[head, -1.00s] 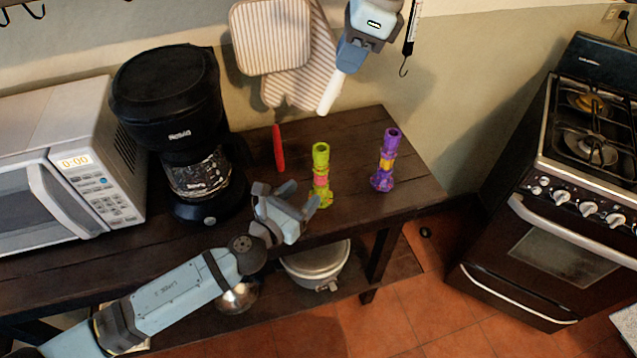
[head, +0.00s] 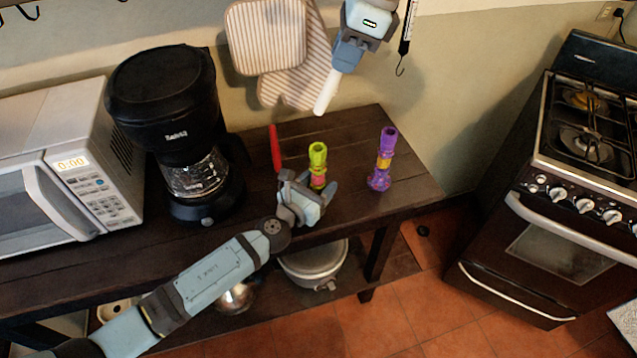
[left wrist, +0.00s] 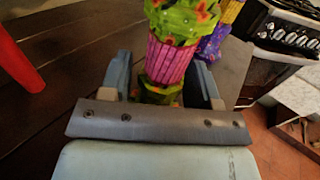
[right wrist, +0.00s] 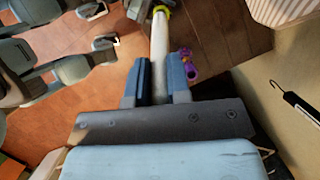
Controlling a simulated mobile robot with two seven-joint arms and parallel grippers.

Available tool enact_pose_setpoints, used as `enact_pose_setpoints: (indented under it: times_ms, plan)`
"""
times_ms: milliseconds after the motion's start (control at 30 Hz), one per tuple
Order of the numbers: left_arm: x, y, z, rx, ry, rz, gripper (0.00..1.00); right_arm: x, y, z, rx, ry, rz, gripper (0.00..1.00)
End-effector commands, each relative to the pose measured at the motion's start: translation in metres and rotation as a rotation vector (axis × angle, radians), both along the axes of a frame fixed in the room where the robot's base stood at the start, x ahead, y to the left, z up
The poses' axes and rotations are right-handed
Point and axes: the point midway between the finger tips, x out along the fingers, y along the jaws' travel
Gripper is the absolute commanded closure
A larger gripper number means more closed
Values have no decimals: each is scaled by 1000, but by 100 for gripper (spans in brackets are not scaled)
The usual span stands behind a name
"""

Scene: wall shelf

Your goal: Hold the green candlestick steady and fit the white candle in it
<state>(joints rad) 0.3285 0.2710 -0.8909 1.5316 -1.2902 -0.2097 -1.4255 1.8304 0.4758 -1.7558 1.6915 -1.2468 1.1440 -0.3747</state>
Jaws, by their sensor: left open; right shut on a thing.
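The green candlestick (head: 318,156), green with a pink band, stands upright on the dark wooden shelf top (head: 345,220). My left gripper (head: 310,185) is open at its lower part. In the left wrist view the candlestick (left wrist: 168,60) stands between the two open fingers (left wrist: 162,85). My right gripper (head: 345,65) is up by the wall, shut on the white candle (head: 325,97), which points down and slightly left. In the right wrist view the candle (right wrist: 160,45) sits between the fingers (right wrist: 164,75). Its lower end is above the candlestick and apart from it in the head view.
A purple candlestick (head: 384,160) stands to the right of the green one. A red candle-like stick (head: 275,148) stands to its left. A coffee maker (head: 175,125) and microwave (head: 65,160) are further left. Striped mitts (head: 290,60) hang on the wall.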

Motion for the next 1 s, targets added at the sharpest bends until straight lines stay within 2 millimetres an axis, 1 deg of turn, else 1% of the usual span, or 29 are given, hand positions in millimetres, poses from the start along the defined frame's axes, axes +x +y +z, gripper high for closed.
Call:
enact_pose_setpoints:
  times_ms: [33, 67, 100, 167, 200, 300, 567, 667, 833, 1000]
  plan:
    - [0, 0, 0, 0, 0, 0, 44, 0, 0, 0, 0, 0, 0, 100]
    - [0, 0, 0, 0, 0, 0, 48, 0, 0, 0, 0, 0, 0, 100]
    - [0, 0, 0, 0, 0, 0, 58, 0, 0, 0, 0, 0, 0, 100]
    - [0, 0, 0, 0, 0, 0, 71, 0, 0, 0, 0, 0, 0, 100]
    - [0, 0, 0, 0, 0, 0, 81, 0, 0, 0, 0, 0, 0, 100]
    - [0, 0, 0, 0, 0, 0, 100, 0, 0, 0, 0, 0, 0, 100]
    - [0, 0, 0, 0, 0, 1, 100, 0, 2, -1, -12, 2, 0, 100]
    - [0, 0, 0, 0, 0, 0, 100, 1, 12, -5, -75, 17, -3, 100]
    - [0, 0, 0, 0, 0, 0, 100, 3, 33, -11, -239, 40, -30, 100]
    - [0, 1, 0, 0, 0, 1, 100, 3, 43, -13, -336, 49, -54, 100]
